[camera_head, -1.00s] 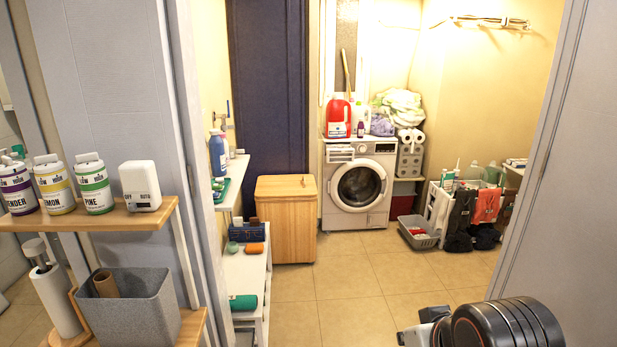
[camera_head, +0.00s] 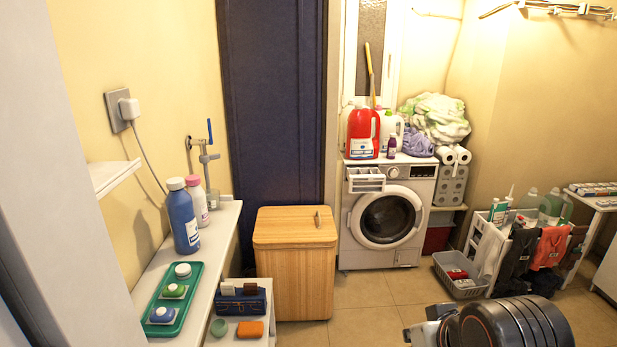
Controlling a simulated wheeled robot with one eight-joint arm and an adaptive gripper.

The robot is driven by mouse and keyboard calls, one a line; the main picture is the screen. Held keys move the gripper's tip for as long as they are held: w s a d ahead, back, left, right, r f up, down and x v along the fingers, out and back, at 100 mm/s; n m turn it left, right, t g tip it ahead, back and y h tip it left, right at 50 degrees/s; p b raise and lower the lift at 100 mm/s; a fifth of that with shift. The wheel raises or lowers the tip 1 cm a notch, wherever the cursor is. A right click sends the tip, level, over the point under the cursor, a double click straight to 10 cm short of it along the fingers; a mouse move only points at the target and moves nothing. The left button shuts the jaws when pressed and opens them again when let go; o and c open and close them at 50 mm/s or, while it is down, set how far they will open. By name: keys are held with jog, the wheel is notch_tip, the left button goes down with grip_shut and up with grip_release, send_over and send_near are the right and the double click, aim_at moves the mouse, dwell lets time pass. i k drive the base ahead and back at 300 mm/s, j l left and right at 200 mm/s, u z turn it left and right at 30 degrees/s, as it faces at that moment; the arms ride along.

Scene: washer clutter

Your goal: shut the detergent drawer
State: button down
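The white washing machine (camera_head: 347,233) stands against the back wall with its round door shut. Its detergent drawer (camera_head: 366,180) is at the top left of the front and sticks out, its open compartments showing. My arm (camera_head: 510,325) shows at the bottom right, with a grey and white part (camera_head: 430,328) at its left end. The fingertips do not show clearly, so I cannot tell whether my gripper is open or shut. The arm is well in front of the washer and apart from the drawer.
A wooden hamper (camera_head: 295,262) stands left of the washer. A grey basket (camera_head: 462,285) and a rack with hanging cloths (camera_head: 520,250) are to its right. A white shelf (camera_head: 200,262) runs along the left. Tiled floor (camera_head: 365,305) is clear before the washer.

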aim_at(362, 179)
jog(key=i, duration=2.05)
jog(key=i+u, duration=0.25)
jog(key=i+l+u, duration=0.1)
jog(key=i+u, duration=0.15)
jog(key=i+z, duration=0.1)
jog(key=i+l, duration=0.05)
